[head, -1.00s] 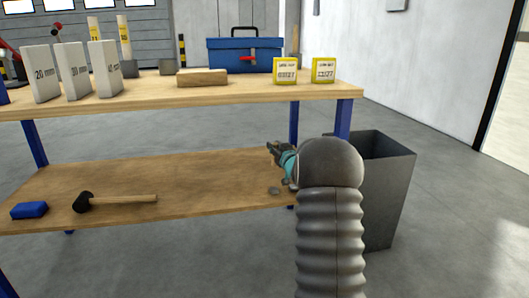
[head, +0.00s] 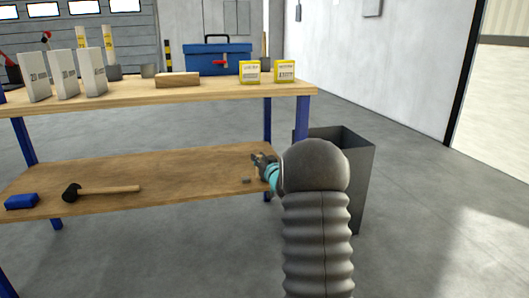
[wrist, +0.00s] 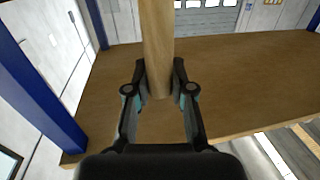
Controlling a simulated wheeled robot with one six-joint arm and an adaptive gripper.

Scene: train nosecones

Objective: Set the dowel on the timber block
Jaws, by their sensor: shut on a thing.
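The dowel (wrist: 157,45) is a round, pale wooden rod in the wrist view, running from the top edge down to a blunt end between the fingers. My gripper (wrist: 160,74) is shut on it near that end. In the head view my gripper (head: 262,165) is at the right end of the lower shelf, mostly behind my arm, and I cannot make out the dowel there. The timber block (head: 178,80) is a light wooden bar lying on the bench top, above and left of my gripper. Its top looks bare.
The bench top (head: 130,93) also holds white boxes (head: 66,73), a blue toolbox (head: 217,60) and two yellow boxes (head: 250,72). The lower shelf (head: 190,165) holds a mallet (head: 105,190) and a blue item (head: 22,201). A grey bin (head: 357,180) stands right of the bench.

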